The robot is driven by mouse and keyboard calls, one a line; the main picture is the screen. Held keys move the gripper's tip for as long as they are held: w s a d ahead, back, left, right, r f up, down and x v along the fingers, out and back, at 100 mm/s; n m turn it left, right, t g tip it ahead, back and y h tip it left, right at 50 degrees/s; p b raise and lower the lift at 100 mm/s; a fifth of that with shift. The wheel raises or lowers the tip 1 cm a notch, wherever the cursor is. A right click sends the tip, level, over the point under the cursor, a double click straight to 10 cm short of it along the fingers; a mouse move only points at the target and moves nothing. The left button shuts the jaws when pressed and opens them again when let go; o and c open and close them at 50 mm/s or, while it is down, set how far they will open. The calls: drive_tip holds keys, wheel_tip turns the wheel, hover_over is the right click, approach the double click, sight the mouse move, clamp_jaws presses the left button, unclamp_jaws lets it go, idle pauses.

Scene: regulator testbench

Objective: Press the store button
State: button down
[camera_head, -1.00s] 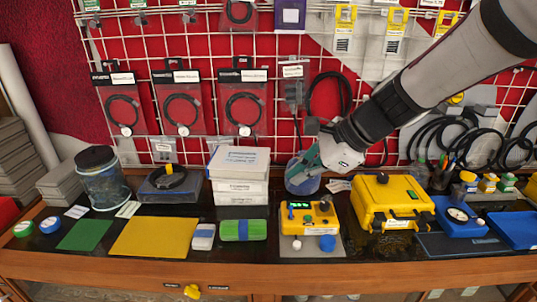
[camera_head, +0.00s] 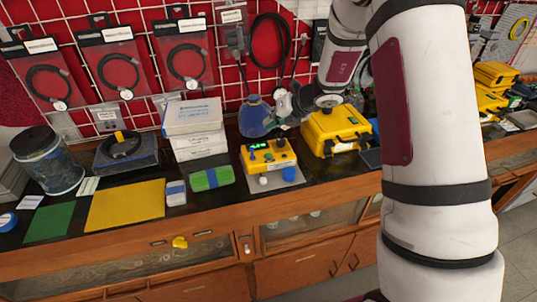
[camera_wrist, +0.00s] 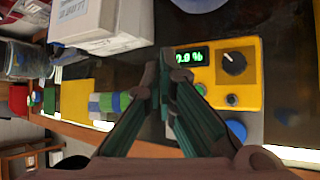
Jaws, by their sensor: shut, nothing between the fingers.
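The yellow regulator box (camera_head: 262,163) stands on a grey mat on the bench. In the wrist view the box (camera_wrist: 249,75) shows a green-lit display (camera_wrist: 193,57), a black dial (camera_wrist: 234,63), a small round silver part (camera_wrist: 232,100) and a blue round knob (camera_wrist: 237,130) beside its edge. No label is readable, so I cannot tell which part is the store button.
A stack of white boxes (camera_head: 194,117) stands left of the regulator box. A blue rounded container (camera_head: 254,118) is behind it, and a yellow case (camera_head: 338,132) is to its right. A green and blue block (camera_head: 211,179) lies to its left. Cables hang on the rack behind.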

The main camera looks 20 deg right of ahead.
drive_tip(key=shift+f, duration=0.1)
drive_tip(key=b, duration=0.4)
hover_over(270, 153)
wheel_tip(270, 153, down, 8)
drive_tip(key=shift+r, duration=0.2)
drive_tip(key=shift+f, duration=0.5)
drive_tip(key=shift+b, duration=0.3)
idle(0.7)
drive_tip(key=shift+f, duration=0.4)
drive_tip(key=shift+s+f+b, duration=0.1)
drive_tip(key=shift+f+b, duration=0.4)
drive_tip(key=shift+b, duration=0.1)
idle(0.6)
drive_tip(key=shift+r, duration=0.1)
drive_tip(key=shift+r+p, duration=0.5)
drive_tip(key=shift+r, duration=0.35)
